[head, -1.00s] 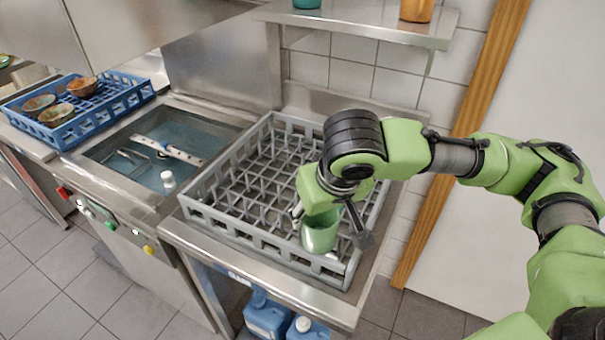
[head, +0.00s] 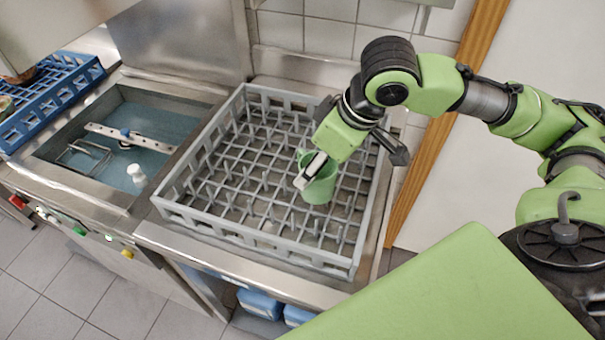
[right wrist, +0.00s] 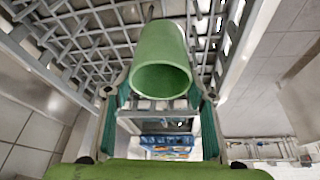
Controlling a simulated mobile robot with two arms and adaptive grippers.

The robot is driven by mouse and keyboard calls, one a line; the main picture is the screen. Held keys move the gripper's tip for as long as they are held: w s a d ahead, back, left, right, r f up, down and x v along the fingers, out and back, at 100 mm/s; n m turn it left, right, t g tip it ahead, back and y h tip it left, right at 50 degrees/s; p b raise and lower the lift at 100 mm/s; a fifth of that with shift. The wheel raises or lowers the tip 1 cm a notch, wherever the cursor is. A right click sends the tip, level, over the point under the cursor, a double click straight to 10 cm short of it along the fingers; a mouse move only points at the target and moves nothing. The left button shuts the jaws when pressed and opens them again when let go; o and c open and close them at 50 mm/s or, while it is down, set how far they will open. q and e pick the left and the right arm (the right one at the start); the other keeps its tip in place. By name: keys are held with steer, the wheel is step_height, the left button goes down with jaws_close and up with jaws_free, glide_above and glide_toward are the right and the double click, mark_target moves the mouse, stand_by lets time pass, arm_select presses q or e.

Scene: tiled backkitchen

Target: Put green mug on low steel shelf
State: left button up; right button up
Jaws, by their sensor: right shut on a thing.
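The green mug (head: 321,186) is held in my right gripper (head: 309,170), over the right part of the grey dish rack (head: 255,236). I cannot tell how far its base is above the rack's grid. In the right wrist view the mug (right wrist: 161,62) has its round opening toward the camera, and the fingers of the right gripper (right wrist: 160,103) stand on either side of it. A small piece of the steel wall shelf (head: 437,3) shows at the top edge of the head view; its top surface is out of frame. My left gripper is not in view.
A steel sink (head: 110,140) with water and a white bottle (head: 137,175) lies left of the rack. A blue crate (head: 45,100) stands at the far left. A tiled wall (head: 330,38) is behind, and a wooden post (head: 440,135) stands to the right. Blue canisters (head: 260,303) sit below.

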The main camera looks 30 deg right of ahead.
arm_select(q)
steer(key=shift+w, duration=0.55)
arm_select(e)
steer(key=s+d+r+n+g+y, duration=0.2)
steer(key=d+r+n, duration=0.2)
steer(key=n, duration=0.4)
steer(key=shift+s+d+r, duration=0.35)
steer(key=shift+d+r, duration=0.05)
steer(key=shift+d, duration=0.1)
steer(key=w+a+f+p, duration=0.1)
steer(key=w+f+p, duration=0.1)
steer(key=w+f, duration=0.2)
steer(key=w+f+p, duration=0.3)
steer(key=w+f, duration=0.1)
steer(key=w, duration=0.1)
steer(key=w+a+f+p, duration=0.1)
steer(key=w+f+p, duration=0.2)
steer(key=w+f, duration=0.1)
steer(key=shift+w+a, duration=0.35)
steer(key=shift+w, duration=0.05)
steer(key=shift+f, duration=0.2)
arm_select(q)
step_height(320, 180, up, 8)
arm_select(e)
steer(key=shift+f, duration=0.1)
